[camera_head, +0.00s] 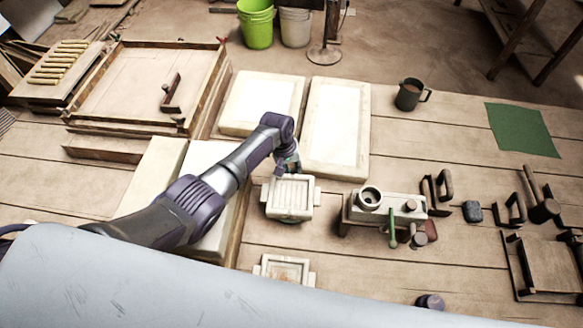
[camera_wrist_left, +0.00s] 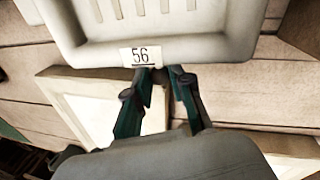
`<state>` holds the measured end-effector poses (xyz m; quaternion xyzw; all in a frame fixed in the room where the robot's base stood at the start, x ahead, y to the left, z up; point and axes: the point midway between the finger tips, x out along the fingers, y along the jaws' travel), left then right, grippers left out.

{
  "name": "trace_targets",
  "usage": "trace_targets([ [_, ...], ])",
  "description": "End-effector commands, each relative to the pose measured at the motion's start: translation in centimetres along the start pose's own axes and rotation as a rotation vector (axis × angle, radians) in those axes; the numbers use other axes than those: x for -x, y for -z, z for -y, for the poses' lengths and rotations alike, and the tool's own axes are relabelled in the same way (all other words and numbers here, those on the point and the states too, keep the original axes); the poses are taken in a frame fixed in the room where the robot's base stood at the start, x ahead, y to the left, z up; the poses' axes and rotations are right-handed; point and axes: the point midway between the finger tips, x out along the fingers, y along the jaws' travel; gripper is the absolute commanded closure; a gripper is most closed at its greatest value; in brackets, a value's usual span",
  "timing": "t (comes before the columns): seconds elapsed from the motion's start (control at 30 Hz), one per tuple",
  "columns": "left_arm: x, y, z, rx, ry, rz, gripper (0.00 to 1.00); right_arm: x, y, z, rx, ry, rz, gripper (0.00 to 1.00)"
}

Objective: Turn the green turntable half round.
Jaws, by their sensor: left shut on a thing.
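A cream tray-like mould (camera_head: 290,212) with a ribbed inside and side lugs sits in the middle of the bench. A thin dark green edge shows below its front, which may be the green turntable (camera_head: 287,221); the rest of it is hidden under the mould. My left gripper (camera_head: 289,172) is at the mould's far edge. In the left wrist view the two teal fingers (camera_wrist_left: 163,70) are closed in on the mould's rim (camera_wrist_left: 210,48), beside a label reading 56 (camera_wrist_left: 140,57). The part between the fingertips is mostly hidden. My right gripper is not in view.
Two pale slabs (camera_head: 262,100) (camera_head: 338,125) lie behind the mould. A smaller frame mould (camera_head: 285,270) is in front. A small stand with a cup (camera_head: 384,208) is to the right. A dark mug (camera_head: 410,95) and green mat (camera_head: 523,130) lie farther back.

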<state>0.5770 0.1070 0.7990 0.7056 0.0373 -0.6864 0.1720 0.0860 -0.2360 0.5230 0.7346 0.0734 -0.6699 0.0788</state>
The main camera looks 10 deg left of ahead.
Motion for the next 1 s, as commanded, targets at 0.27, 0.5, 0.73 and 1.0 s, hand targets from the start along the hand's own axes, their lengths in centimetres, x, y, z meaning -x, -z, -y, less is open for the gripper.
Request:
trace_targets([
  [0.27,0.18,0.19,-0.27,0.029,-0.004,-0.012,1.00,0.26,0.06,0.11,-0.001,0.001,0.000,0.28],
  [0.5,0.17,0.20,-0.28,0.033,-0.004,-0.013,1.00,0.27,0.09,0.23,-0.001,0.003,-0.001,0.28],
  [0.73,0.18,0.21,-0.28,0.032,-0.004,-0.013,0.77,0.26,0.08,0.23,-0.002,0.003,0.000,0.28],
  [1.0,0.08,0.10,-0.19,0.032,-0.002,-0.010,0.53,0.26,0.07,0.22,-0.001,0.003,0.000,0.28],
])
